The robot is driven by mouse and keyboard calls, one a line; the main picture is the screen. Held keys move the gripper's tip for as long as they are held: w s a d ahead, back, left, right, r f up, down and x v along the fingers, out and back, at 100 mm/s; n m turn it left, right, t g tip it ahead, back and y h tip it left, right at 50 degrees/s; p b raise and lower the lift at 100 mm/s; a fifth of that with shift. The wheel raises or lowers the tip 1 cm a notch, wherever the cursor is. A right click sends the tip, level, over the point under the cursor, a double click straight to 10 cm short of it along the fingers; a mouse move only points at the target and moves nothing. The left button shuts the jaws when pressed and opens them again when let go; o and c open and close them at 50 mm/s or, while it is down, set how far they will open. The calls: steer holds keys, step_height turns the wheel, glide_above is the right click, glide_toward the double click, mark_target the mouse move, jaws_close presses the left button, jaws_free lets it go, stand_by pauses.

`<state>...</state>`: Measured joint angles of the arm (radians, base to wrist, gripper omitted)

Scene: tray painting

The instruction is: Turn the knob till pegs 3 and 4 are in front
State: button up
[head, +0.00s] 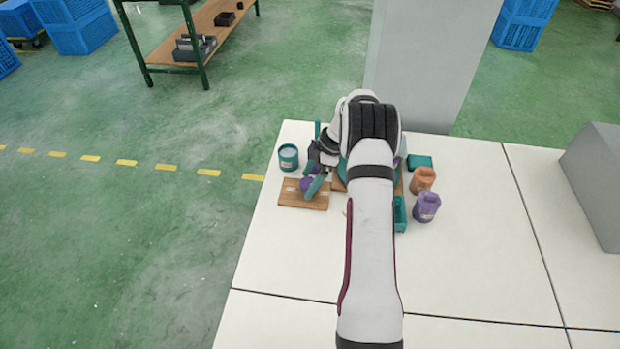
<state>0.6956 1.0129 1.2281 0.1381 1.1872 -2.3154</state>
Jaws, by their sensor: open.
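A wooden board (291,199) lies on the white table at its left side, with small pale marks too small to read. On it stands a small purple part (306,184), with a teal bar (316,188) slanting beside it. I cannot tell which part is the knob. Numbered pegs cannot be made out. My gripper (313,168) is open, pointing down-left just above the purple part; whether it touches anything is unclear. My arm hides most of a second wooden board (338,185) and a teal object behind it.
A teal cup (288,157) stands left of my gripper. Right of my arm are an orange container (423,180), a purple container (426,207), a teal tray (400,214) and a teal block (419,162). A grey column (425,65) rises behind. The table's front right is clear.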

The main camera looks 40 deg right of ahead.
jaws_close()
stand_by(0.3)
